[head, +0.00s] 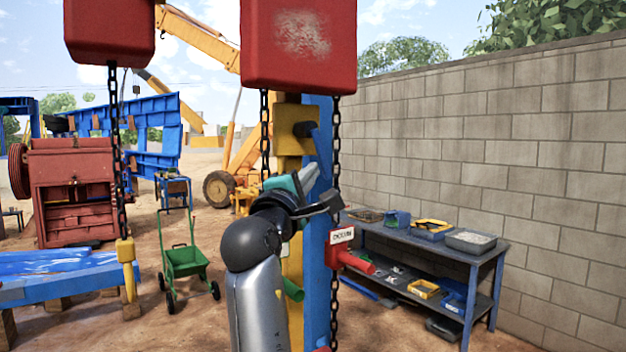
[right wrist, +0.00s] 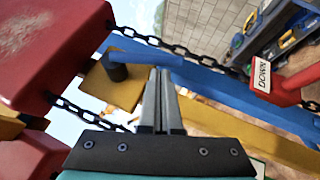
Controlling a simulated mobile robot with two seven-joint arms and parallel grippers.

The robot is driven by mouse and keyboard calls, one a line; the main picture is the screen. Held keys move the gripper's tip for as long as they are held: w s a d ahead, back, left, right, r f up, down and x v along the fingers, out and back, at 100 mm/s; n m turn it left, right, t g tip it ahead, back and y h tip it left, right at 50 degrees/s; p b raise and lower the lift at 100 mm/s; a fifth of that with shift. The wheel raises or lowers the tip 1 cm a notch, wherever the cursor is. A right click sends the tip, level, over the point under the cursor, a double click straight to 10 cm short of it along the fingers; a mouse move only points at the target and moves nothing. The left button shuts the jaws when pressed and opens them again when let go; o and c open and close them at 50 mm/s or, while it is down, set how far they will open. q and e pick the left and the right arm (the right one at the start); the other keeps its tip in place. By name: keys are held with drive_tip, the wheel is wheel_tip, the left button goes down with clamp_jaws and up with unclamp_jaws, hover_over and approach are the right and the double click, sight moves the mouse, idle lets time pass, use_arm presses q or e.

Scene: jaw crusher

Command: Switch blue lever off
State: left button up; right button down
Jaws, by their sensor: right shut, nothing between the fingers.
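My right gripper (head: 311,172) is just below the lever in the head view, pointing up. Whether the lever is on or off I cannot tell. My left gripper is not in view.
Red hoist blocks (head: 300,45) and chains (head: 335,140) hang close around the post. A red handle with a "DOWN" label (head: 342,236) is at lower right. A workbench (head: 465,255) stands by the wall, and a green cart (head: 185,262) is at left.

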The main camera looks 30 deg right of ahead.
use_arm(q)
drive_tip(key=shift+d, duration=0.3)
use_arm(e)
drive_tip(key=shift+w+d+r, duration=0.1)
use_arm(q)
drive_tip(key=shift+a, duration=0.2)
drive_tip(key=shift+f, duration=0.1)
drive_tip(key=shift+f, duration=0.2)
use_arm(e)
drive_tip(key=shift+d+n+t+h, duration=0.2)
drive_tip(key=shift+n+t+h, duration=0.1)
drive_tip(key=shift+n+t, duration=0.2)
